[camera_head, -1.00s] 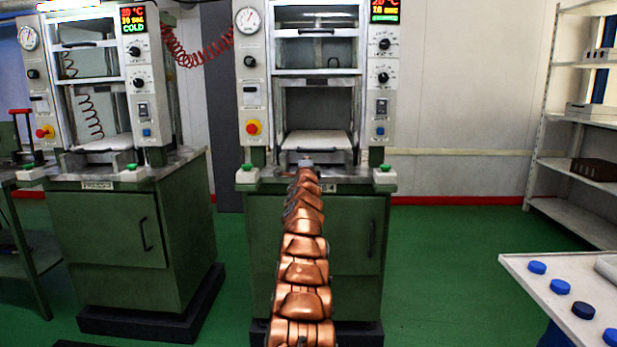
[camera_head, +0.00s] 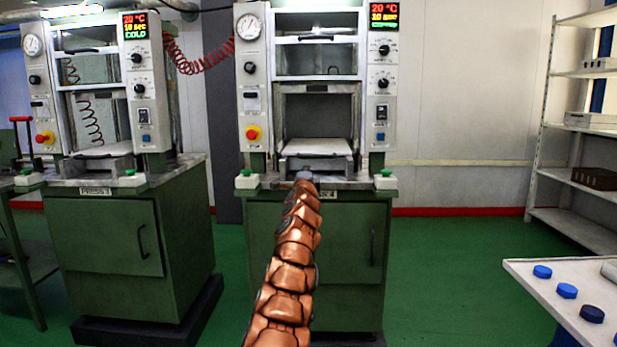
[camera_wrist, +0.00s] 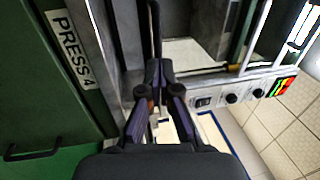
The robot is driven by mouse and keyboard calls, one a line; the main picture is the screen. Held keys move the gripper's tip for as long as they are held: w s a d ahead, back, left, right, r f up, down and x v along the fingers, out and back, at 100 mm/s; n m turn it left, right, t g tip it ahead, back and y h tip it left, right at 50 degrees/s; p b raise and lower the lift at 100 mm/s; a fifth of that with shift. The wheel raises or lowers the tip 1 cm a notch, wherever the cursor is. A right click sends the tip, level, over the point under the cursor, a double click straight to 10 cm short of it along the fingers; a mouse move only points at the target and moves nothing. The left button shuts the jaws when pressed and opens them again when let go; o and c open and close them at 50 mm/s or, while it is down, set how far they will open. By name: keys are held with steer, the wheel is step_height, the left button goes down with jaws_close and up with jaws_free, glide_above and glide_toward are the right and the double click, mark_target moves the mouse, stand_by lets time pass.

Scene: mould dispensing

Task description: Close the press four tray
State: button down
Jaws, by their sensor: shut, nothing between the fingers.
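Press four (camera_head: 318,100) stands in the middle of the head view, with its work opening facing me. Its tray (camera_head: 318,147) is a pale flat plate low in the opening, with a grey front part at the counter edge. In the wrist view the pale tray surface (camera_wrist: 195,52) lies beyond the fingers. My gripper (camera_head: 304,176) is in front of the tray at the counter edge. In the wrist view my gripper (camera_wrist: 157,68) is shut and empty, with its tips close to a dark bar (camera_wrist: 155,25). I cannot tell whether they touch.
The PRESS 4 label (camera_wrist: 69,50) and green cabinet (camera_wrist: 35,90) are at left in the wrist view. Another press (camera_head: 100,100) stands to the left. A table with blue caps (camera_head: 567,290) is at right front, shelves (camera_head: 590,175) behind. Green floor lies free between.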

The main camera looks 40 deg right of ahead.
steer(key=shift+b+v, duration=0.5)
steer(key=shift+v, duration=1.1)
steer(key=shift+s, duration=0.1)
